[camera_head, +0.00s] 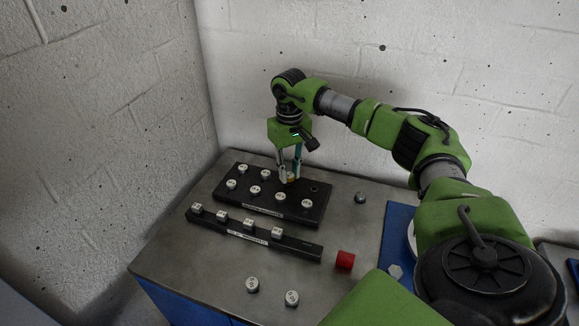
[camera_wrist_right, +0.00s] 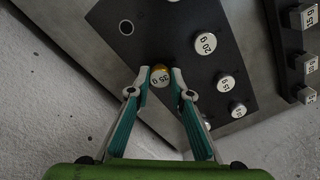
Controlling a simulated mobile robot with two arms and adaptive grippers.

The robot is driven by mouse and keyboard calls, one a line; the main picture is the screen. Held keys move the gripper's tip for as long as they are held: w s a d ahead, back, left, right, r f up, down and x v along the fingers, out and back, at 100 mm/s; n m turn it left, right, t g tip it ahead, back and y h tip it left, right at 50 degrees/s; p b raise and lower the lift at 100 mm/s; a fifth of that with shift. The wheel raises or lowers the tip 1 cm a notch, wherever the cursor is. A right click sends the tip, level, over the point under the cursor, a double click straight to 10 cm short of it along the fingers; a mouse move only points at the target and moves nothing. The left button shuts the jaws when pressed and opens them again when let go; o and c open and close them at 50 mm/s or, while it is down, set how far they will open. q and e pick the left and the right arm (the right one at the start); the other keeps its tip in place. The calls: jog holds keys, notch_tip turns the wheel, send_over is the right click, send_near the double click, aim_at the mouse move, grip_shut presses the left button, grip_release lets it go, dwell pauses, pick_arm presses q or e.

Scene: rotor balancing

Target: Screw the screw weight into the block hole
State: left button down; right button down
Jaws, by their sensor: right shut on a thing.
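My right gripper (camera_head: 289,179) reaches down over the black weight block (camera_head: 277,205) near its back edge. In the wrist view, the right gripper (camera_wrist_right: 161,78) is shut on a round screw weight (camera_wrist_right: 161,76) with a yellow patch and a "25 g" label. The weight is at the block's surface; its thread and any hole under it are hidden. An empty block hole (camera_wrist_right: 126,27) lies apart from the held weight, and it shows in the head view (camera_head: 314,189) to the right of the gripper. Several white round weights sit in the block. My left gripper is not in view.
A black rail (camera_head: 300,247) with several square weights lies in front of the block. Two loose white weights (camera_head: 252,285), a red cylinder (camera_head: 345,260) and a small grey knob (camera_head: 360,198) stand on the metal table (camera_head: 180,262). Walls close off the back and left.

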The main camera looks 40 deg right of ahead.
jog(key=shift+n, duration=0.4)
jog(key=shift+n, duration=1.1)
jog(key=shift+f, duration=0.15)
jog(key=shift+f, duration=0.4)
dwell(0.5)
